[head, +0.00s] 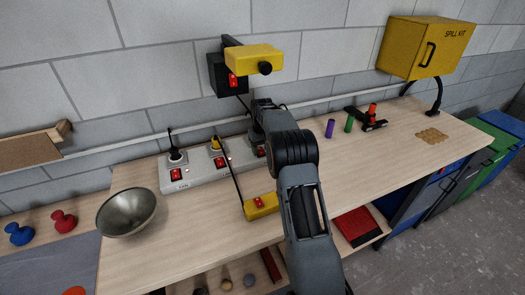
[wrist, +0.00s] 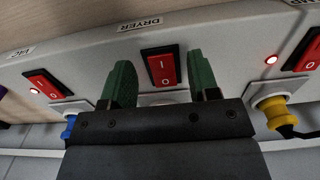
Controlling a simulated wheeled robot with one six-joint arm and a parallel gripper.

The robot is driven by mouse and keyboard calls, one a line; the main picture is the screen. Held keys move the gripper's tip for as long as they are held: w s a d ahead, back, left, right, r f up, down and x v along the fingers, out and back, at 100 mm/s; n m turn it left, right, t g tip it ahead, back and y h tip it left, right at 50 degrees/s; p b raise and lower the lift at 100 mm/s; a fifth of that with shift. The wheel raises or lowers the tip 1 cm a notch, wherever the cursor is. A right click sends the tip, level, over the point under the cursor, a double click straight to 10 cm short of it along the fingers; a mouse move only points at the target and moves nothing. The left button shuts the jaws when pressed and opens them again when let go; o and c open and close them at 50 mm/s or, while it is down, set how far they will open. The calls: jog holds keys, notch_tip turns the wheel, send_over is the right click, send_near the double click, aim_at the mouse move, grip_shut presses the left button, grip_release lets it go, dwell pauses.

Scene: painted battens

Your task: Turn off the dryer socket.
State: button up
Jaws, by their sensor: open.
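The grey power strip (head: 200,180) lies along the back of the bench. The dryer socket is its middle one in the wrist view, under the DRYER label (wrist: 140,24). Its red rocker switch (wrist: 161,68), marked I and O, sits in a black frame. My gripper (wrist: 160,76) is open, with a green finger on each side of this switch. I cannot tell whether the fingers touch the strip. The dryer's lamp does not show, and its plug area is mostly hidden behind my gripper. In the head view my arm covers much of this part of the strip.
Neighbouring switches, VAC (wrist: 42,85) and one by a yellow plug (wrist: 271,110), have lit red lamps. A yellow switch box (head: 262,206) lies in front of the strip. A wall-mounted black switch box (head: 220,76) is above. A metal bowl (head: 126,212) stands left.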

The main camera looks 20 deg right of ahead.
jog(key=shift+f, duration=0.6)
